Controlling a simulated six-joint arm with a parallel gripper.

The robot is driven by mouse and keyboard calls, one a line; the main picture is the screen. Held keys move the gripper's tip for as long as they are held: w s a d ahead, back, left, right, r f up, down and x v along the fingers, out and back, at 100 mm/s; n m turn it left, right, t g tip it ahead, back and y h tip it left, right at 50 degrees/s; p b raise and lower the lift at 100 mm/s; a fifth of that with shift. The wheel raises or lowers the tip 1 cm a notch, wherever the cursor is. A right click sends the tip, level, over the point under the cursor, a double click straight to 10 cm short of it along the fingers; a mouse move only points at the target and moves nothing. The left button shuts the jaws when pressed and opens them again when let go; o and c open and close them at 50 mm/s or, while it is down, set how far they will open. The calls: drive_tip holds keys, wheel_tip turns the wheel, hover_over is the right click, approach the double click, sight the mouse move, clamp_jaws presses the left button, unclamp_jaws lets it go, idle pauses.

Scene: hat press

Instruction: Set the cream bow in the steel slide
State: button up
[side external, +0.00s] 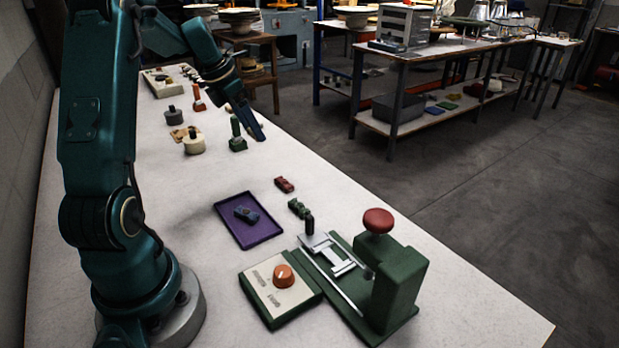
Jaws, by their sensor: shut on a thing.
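My gripper (258,131) is angled down over the middle of the worktop, far from the press. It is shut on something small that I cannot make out. A small cream patch (228,107) shows just left of the fingers; I cannot tell whether it is the cream bow or something behind. No cream bow stands out elsewhere. The steel slide (338,262) lies on the green base of the press (397,285), at the front right.
A red bow (284,184) and a green bow (299,208) lie beyond the slide. A purple tray (267,236) holds a blue bow (246,213). A control box with an orange knob (283,275) stands left of the press. A green-handled stamp (237,136) stands close to my gripper.

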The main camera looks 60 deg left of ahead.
drive_tip(key=m+h, duration=0.1)
drive_tip(key=m, duration=0.2)
drive_tip(key=m+g+y, duration=0.1)
drive_tip(key=m+g, duration=0.8)
drive_tip(key=m, duration=2.4)
hover_over(330, 257)
drive_tip(key=w, duration=0.1)
drive_tip(key=shift+w+f, duration=0.15)
drive_tip(key=shift+f, duration=1.75)
drive_tip(key=shift+w+f, duration=0.1)
drive_tip(key=shift+f, duration=1.75)
drive_tip(key=shift+f, duration=0.45)
